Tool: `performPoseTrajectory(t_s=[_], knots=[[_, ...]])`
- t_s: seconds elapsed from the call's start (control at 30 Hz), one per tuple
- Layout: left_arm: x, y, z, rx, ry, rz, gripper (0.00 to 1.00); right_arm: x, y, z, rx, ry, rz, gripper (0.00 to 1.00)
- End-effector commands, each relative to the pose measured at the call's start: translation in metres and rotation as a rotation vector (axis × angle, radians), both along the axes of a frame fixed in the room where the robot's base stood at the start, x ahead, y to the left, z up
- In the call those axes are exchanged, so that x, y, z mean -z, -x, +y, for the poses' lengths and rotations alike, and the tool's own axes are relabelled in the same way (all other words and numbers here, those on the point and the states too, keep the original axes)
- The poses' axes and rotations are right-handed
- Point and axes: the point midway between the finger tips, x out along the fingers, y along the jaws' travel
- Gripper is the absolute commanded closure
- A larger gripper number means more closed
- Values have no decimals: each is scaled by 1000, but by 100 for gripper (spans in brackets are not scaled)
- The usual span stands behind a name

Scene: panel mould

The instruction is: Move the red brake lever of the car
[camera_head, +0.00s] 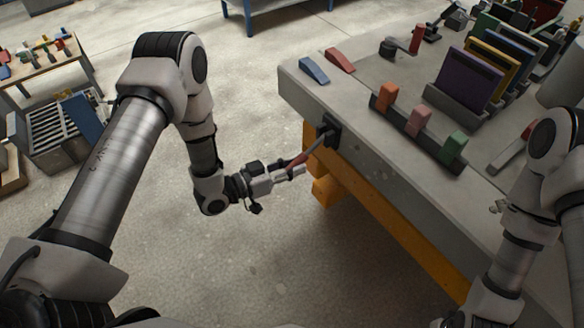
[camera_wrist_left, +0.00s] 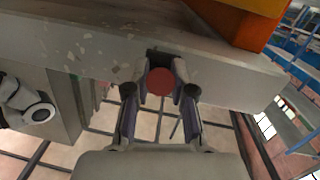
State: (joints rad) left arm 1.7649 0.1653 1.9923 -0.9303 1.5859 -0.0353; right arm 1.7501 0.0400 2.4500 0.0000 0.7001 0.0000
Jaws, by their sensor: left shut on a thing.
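The red brake lever (camera_head: 300,158) sticks out from a dark mount (camera_head: 328,132) on the side of the grey panel table (camera_head: 300,92). Its metal shaft slants down and left to a red grip. My left gripper (camera_head: 288,174) is shut on the red grip, beside the table edge. In the left wrist view the round red end of the lever (camera_wrist_left: 160,82) sits between the two fingers (camera_wrist_left: 158,100).
On the table are a blue wedge (camera_head: 314,70), a red wedge (camera_head: 340,60), a block row with orange (camera_head: 387,96), pink (camera_head: 419,121) and green (camera_head: 453,146) blocks, and a purple panel (camera_head: 468,78). An orange beam (camera_head: 395,222) runs below.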

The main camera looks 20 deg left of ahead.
Motion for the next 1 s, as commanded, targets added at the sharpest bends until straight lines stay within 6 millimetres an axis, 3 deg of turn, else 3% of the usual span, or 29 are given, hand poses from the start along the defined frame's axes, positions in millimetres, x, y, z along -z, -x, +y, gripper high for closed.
performPoseTrajectory(t_s=[0.27,0.3,0.33,0.73,1.0], knots=[[0,0,0,0,-1,1,100,0,0,0,0,0,0,60],[0,0,0,0,-1,1,62,0,0,0,0,0,0,60],[0,0,0,0,-1,1,52,0,0,0,0,0,0,60],[0,5,6,-2,0,4,50,0,0,0,0,0,0,60],[-6,48,51,-10,3,4,50,0,0,0,0,0,0,60]])
